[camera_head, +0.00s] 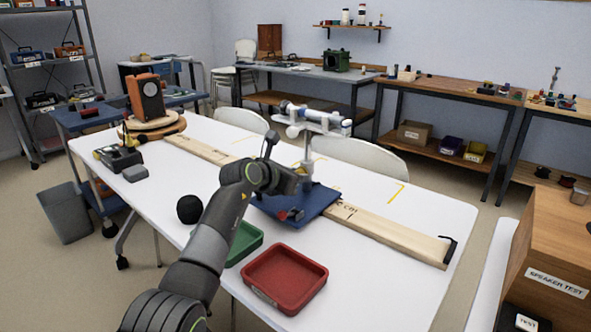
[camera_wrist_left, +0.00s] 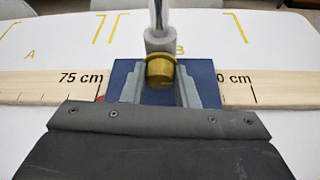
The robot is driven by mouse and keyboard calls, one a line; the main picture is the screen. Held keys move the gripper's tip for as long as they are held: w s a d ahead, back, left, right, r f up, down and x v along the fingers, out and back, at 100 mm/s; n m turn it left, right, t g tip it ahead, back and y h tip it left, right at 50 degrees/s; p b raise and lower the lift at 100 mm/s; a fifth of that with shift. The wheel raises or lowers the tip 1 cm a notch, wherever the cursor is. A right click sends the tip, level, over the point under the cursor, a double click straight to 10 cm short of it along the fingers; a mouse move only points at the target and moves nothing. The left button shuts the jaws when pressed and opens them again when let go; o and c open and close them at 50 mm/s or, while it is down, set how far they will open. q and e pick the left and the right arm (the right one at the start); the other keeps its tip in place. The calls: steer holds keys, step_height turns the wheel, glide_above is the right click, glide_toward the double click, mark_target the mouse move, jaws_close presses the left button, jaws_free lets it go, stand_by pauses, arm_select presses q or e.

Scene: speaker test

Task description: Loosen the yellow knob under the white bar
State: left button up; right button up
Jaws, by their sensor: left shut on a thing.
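The white bar (camera_head: 318,120) sits across the top of an upright metal post, above a blue base plate (camera_head: 318,210) on the white table. In the left wrist view, the yellow knob (camera_wrist_left: 160,71) is at a grey collar (camera_wrist_left: 159,41) on the post (camera_wrist_left: 158,15). My left gripper (camera_head: 303,184) reaches in to the post just above the base. In the wrist view its two grey fingers (camera_wrist_left: 160,84) are on either side of the knob, shut on it. My right gripper is not in view.
A wooden rule (camera_head: 390,232) runs along the table past the base. An orange speaker (camera_head: 146,98) stands at the far left. The table's right front is clear.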

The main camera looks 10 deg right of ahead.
arm_select(q)
steer(key=shift+a+n+g+h+p, duration=0.1)
steer(key=shift+n+g+h+p, duration=0.2)
steer(key=shift+n+g+p, duration=0.4)
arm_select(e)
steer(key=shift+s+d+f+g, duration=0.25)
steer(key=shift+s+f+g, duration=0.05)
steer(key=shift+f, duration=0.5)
arm_select(q)
steer(key=o, duration=1)
